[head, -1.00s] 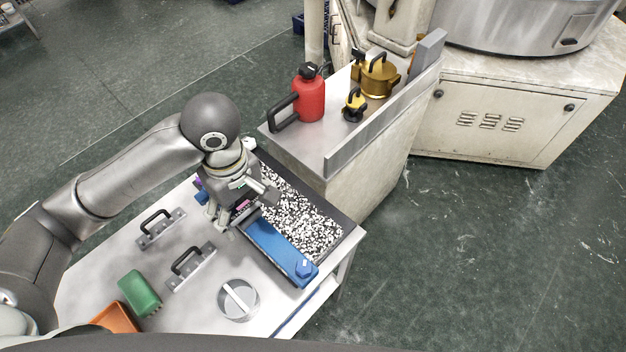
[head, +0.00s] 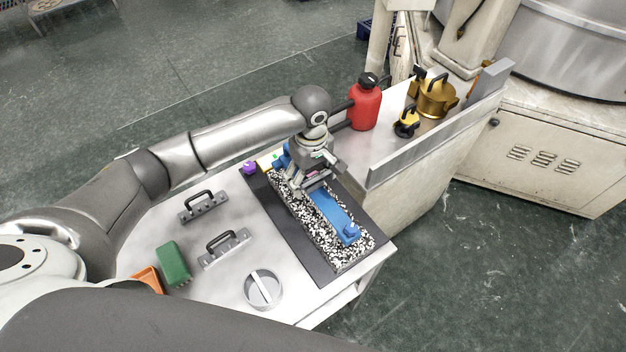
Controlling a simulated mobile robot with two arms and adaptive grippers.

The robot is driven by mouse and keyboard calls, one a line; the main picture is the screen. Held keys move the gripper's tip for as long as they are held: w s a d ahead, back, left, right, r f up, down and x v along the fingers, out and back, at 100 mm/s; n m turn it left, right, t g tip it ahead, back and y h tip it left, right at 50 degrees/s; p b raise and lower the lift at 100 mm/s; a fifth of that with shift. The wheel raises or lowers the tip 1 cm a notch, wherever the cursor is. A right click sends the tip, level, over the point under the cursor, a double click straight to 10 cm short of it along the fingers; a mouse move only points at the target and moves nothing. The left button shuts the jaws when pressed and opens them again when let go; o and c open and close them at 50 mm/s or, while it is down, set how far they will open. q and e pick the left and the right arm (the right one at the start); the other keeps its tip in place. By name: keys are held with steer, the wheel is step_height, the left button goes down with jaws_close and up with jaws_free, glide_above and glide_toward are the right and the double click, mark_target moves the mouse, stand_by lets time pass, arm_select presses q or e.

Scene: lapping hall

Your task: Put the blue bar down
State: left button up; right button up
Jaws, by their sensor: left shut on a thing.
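The blue bar (head: 331,211) is long, with a raised blue knob at its near right end. It lies along or just over the black-and-white speckled strip (head: 345,254) on the dark mat (head: 294,237); I cannot tell whether it touches. My left gripper (head: 302,190) is shut on the blue bar toward its far left part and hides some of it. Another blue part shows behind the gripper at the far end. My right gripper is not in view.
On the table (head: 219,281) stand two handled metal blocks (head: 203,206) (head: 225,247), a green block (head: 174,263), an orange tray (head: 150,280) and a round metal ring (head: 263,289). A purple knob (head: 250,167) is at the mat's far corner. A red can (head: 364,106) stands on the neighbouring bench.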

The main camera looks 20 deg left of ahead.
arm_select(q)
steer(key=shift+w+f, duration=0.55)
steer(key=shift+w, duration=0.05)
steer(key=shift+f+p, duration=0.3)
steer(key=shift+f, duration=1.2)
steer(key=shift+f, duration=0.1)
steer(key=o, duration=1.4)
steer(key=shift+s+f, duration=0.1)
steer(key=shift+o, duration=0.2)
step_height(320, 180, up, 11)
steer(key=shift+r+b, duration=0.1)
steer(key=shift+b, duration=0.8)
steer(key=shift+r, duration=0.6)
